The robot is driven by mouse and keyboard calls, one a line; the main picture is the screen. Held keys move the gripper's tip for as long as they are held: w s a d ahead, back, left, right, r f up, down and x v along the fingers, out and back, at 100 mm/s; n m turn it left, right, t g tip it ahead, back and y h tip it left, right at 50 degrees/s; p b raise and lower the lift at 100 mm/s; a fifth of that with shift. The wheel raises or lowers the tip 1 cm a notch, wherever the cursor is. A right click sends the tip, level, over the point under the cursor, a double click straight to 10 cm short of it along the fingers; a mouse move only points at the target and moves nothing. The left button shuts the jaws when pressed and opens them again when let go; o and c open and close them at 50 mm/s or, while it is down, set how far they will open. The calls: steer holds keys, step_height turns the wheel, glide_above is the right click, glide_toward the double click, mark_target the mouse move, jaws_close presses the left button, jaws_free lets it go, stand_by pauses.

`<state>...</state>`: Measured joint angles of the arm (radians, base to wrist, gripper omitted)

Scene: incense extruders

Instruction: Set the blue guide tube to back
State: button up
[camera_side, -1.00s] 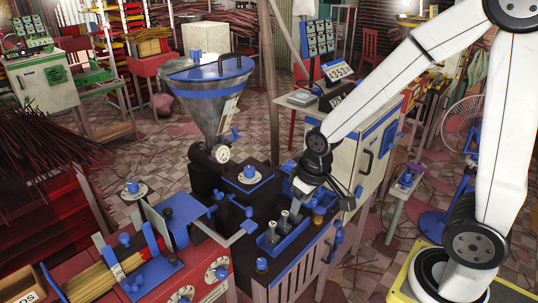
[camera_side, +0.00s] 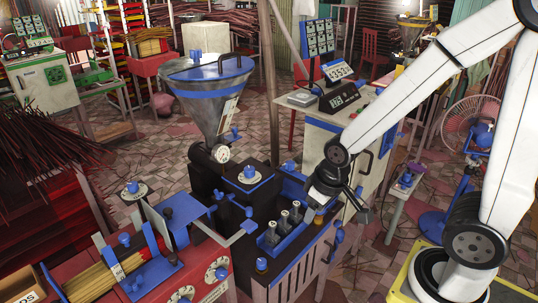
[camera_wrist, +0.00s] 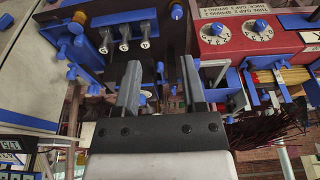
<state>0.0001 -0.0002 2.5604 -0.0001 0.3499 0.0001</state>
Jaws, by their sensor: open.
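Many blue parts show, and I cannot tell for sure which one is the guide tube or how it is set. A bent blue arm (camera_side: 242,232) reaches over the dark machine bed in the side view. A blue rack (camera_side: 268,248) beside it holds three grey upright pieces; they also show in the wrist view (camera_wrist: 124,32). My gripper (camera_wrist: 162,85) is open, with nothing between its fingers in the wrist view. In the side view its dark end is above the right side of the machine, right of the rack, with its fingers partly hard to make out.
A metal hopper (camera_side: 212,105) with a blue band stands behind the machine. A red bench with white dials (camera_side: 216,268) and yellow sticks is at front left. A white cabinet (camera_side: 345,150) with a display stands close behind my gripper.

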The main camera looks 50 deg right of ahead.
stand_by(0.4)
steer(key=shift+o, duration=1)
steer(key=n+g, duration=0.3)
glide_above(249, 208)
step_height(249, 208, down, 8)
steer(key=shift+r, duration=0.15)
steer(key=shift+f, duration=3.95)
